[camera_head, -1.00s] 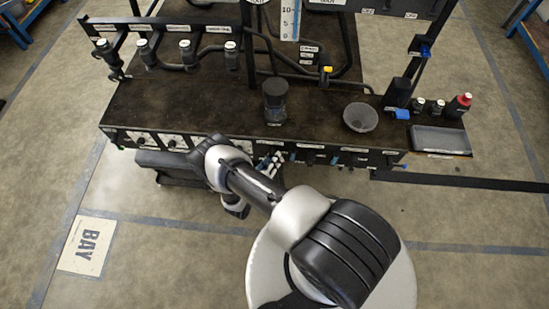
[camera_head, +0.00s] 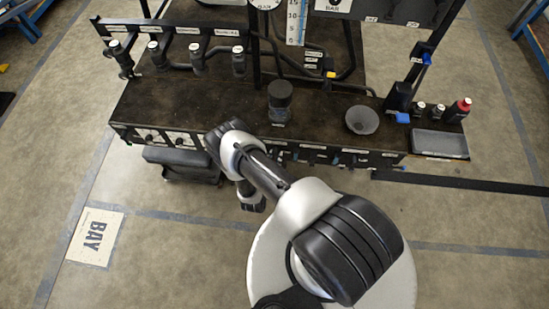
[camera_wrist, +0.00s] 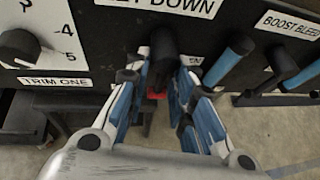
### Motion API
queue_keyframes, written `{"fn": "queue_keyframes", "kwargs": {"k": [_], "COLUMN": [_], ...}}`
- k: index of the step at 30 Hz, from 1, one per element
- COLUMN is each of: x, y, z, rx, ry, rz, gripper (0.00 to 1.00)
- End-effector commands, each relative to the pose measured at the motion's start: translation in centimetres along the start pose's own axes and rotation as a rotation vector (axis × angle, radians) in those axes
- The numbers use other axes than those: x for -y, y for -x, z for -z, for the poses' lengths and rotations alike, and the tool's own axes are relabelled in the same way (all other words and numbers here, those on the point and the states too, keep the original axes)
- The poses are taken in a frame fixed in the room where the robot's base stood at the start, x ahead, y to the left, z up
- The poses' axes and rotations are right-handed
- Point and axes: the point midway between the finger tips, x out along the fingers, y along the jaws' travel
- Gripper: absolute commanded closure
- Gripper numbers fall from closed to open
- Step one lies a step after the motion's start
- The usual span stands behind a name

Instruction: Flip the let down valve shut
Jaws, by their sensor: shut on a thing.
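The let down valve shows in the wrist view as a black lever (camera_wrist: 163,46) under the "LET DOWN" label (camera_wrist: 172,5). The lever hangs from the front panel of the bench, with a small red part at its lower end. My gripper (camera_wrist: 160,78) is shut on this lever, with one blue-and-white finger on each side. In the head view my arm covers the gripper and this part of the panel.
To the right are a valve with a blue handle (camera_wrist: 229,60) and the boost bleed lever (camera_wrist: 284,66), both close to my fingers. A trim knob (camera_wrist: 20,48) is at left. On the bench top (camera_head: 190,105) stand a black jar (camera_head: 279,101) and a grey bowl (camera_head: 362,120).

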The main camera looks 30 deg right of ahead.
Motion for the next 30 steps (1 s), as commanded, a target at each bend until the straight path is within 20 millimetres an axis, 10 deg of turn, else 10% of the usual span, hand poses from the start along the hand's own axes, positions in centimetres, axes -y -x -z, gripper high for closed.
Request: {"fn": "queue_keyframes", "kwargs": {"k": [13, 14, 16, 30], "x": [0.1, 0.1, 0.1, -0.1], "y": [0.0, 0.0, 0.0, 1.3], "z": [-0.1, -0.1, -0.1, 0.0], "rx": [0.003, 0.003, 0.002, -0.002], "ry": [-0.013, -0.012, -0.012, -0.006], "rz": [-0.001, -0.001, -0.001, -0.006], "gripper": [1.0, 0.77, 0.72, 0.71]}}
